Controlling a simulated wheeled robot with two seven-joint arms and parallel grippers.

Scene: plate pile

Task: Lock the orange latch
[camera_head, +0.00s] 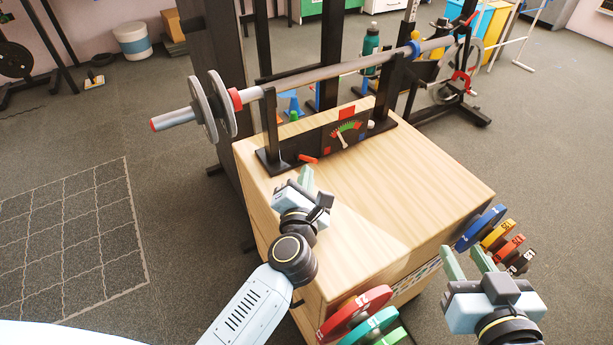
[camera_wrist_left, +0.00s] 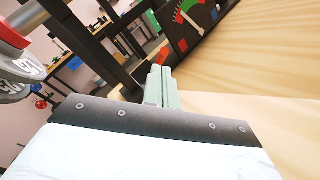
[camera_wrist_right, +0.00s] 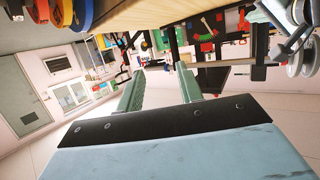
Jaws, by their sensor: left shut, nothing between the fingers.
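The orange latch (camera_head: 308,158) is a small orange-red lever at the near left end of the black rack base (camera_head: 328,143), on the wooden cabinet top. It points to the right. My left gripper (camera_head: 306,178) is shut and empty, just in front of the latch and apart from it as far as I can tell.
A barbell (camera_head: 320,74) with grey plates at its left end lies across the rack's black posts. A dial (camera_head: 347,130) sits on the base. Coloured plates (camera_head: 481,226) hang on the cabinet's right side and others (camera_head: 357,312) on its front. The middle cabinet top is clear.

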